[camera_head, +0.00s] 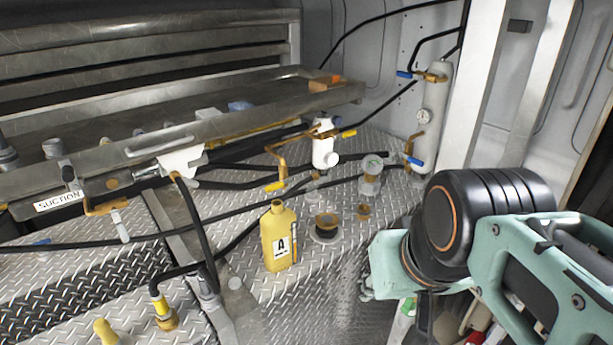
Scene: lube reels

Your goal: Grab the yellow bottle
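The yellow bottle (280,238) stands upright on the diamond-plate floor near the middle of the head view. It has a white label with a black "A" and a narrow neck at the top. My teal and black arm comes in from the right, with its black joint to the right of the bottle and apart from it. I cannot make out my gripper's fingers in this view. Nothing is touching the bottle's visible sides.
A small round brass-topped fitting (326,228) stands just right of the bottle. A metal bench (180,140) with valves and a SUCTION label overhangs behind and left. Black hoses (225,212) run behind the bottle. A grey cylinder with a gauge (432,118) stands at the back right.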

